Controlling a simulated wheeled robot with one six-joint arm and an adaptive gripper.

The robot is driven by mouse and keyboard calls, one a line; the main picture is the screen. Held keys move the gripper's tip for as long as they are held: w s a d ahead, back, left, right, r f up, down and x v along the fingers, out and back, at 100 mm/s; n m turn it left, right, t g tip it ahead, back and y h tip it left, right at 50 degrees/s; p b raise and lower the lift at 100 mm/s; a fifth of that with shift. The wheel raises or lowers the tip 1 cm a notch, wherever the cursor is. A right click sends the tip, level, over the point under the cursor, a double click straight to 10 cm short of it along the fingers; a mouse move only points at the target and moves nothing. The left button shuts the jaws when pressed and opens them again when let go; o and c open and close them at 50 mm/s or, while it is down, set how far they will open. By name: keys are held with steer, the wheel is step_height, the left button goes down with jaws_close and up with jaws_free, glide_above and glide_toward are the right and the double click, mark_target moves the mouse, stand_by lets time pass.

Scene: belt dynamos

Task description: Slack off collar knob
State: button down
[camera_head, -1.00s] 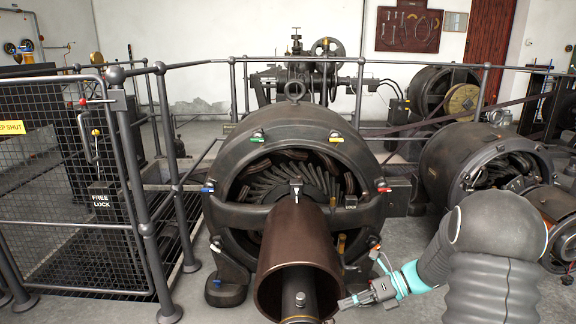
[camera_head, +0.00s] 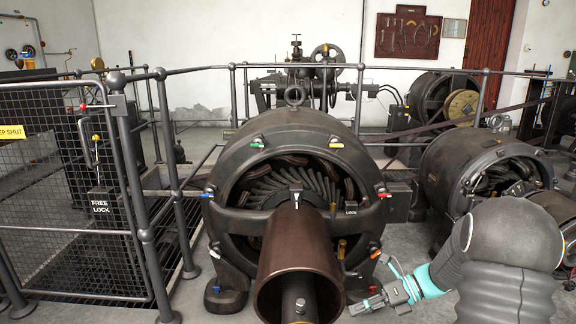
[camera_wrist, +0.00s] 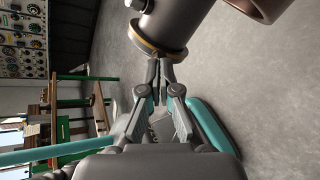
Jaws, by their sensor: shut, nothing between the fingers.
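A dark dynamo (camera_head: 232,152) stands in the middle of the head view, with a wide brown cylinder (camera_head: 300,248) jutting toward me. Inside the cylinder's open end is a grey shaft with a small pale knob (camera_head: 301,306) on it, probably the collar knob. In the wrist view the shaft's knob (camera_wrist: 137,4) shows at the top edge, behind a brass-edged end ring (camera_wrist: 160,52). My gripper (camera_head: 354,308) is shut and empty, right of the cylinder's mouth. In the wrist view its fingertips (camera_wrist: 165,62) appear just below the ring; I cannot tell whether they touch.
A mesh gate (camera_head: 70,200) and railings stand at the left. A second dynamo (camera_head: 470,165) stands at the right behind my arm. The floor (camera_wrist: 235,90) below my gripper is clear.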

steer(key=shift+b+x, duration=0.95)
steer(key=shift+x, duration=1.85)
steer(key=shift+s+d+f+p, duration=0.1)
steer(key=shift+s+f+p, duration=0.2)
steer(key=shift+s, duration=0.15)
steer(key=shift+s+r+p, duration=0.1)
steer(key=shift+s+p, duration=0.1)
steer(key=shift+p, duration=0.8)
steer(key=shift+w, duration=0.1)
steer(key=v, duration=0.6)
steer(key=shift+w+r, duration=0.35)
steer(key=shift+w, duration=0.05)
